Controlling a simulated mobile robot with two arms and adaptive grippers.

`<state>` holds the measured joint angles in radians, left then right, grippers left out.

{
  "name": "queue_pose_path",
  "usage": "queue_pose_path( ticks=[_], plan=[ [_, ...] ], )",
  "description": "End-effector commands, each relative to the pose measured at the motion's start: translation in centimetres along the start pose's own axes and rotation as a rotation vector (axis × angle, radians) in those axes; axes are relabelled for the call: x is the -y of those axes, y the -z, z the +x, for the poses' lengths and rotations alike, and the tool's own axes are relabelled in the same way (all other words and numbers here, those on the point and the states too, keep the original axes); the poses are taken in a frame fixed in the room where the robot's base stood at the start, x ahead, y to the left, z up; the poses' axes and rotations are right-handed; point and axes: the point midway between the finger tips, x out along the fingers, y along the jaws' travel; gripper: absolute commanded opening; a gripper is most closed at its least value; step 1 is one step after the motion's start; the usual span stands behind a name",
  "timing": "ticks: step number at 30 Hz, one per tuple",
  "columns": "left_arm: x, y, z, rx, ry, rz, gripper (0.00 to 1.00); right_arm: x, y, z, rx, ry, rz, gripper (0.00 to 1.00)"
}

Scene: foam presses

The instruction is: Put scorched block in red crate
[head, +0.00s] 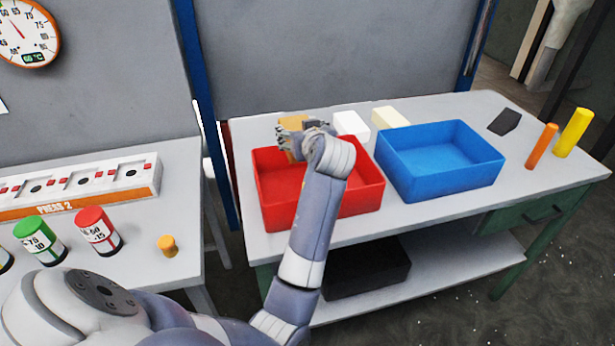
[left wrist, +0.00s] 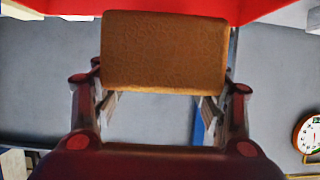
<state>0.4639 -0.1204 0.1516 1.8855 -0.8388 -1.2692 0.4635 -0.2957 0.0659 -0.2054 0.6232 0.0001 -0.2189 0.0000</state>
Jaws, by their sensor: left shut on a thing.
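A scorched, brown-orange block (left wrist: 164,50) is held between the two fingers of my left gripper (left wrist: 164,78) in the left wrist view. In the head view the block (head: 291,123) shows partly behind my left gripper (head: 300,135), over the back part of the red crate (head: 362,203). The red crate stands on the white table, and its visible inside looks empty. Its red also fills the top of the left wrist view (left wrist: 170,8). My wrist hides part of the crate and the block's lower side. My right gripper is not in view.
A blue crate (head: 440,190) stands right of the red one. A white block (head: 350,124) and a cream block (head: 389,117) lie behind them. Cans (head: 98,232) stand on the left table.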

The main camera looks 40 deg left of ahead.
Motion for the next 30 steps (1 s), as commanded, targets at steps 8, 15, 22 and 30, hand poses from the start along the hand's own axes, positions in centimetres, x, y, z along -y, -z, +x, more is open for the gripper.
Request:
queue_pose_path(
  ticks=[8, 15, 22, 30],
  plan=[
    [0.0, -4.5, 1.7, 0.004, 0.0, 0.008, 0.46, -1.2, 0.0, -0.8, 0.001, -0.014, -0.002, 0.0],
    [0.1, -6.9, 2.7, 0.005, 0.0, 0.006, 0.46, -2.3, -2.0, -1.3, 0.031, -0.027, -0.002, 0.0],
    [0.0, -9.2, 3.6, 0.002, -0.001, 0.004, 0.46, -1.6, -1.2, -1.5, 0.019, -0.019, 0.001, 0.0],
    [0.0, -9.3, 3.7, 0.002, -0.001, 0.002, 0.46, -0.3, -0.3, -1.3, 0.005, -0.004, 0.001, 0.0]
  ],
)
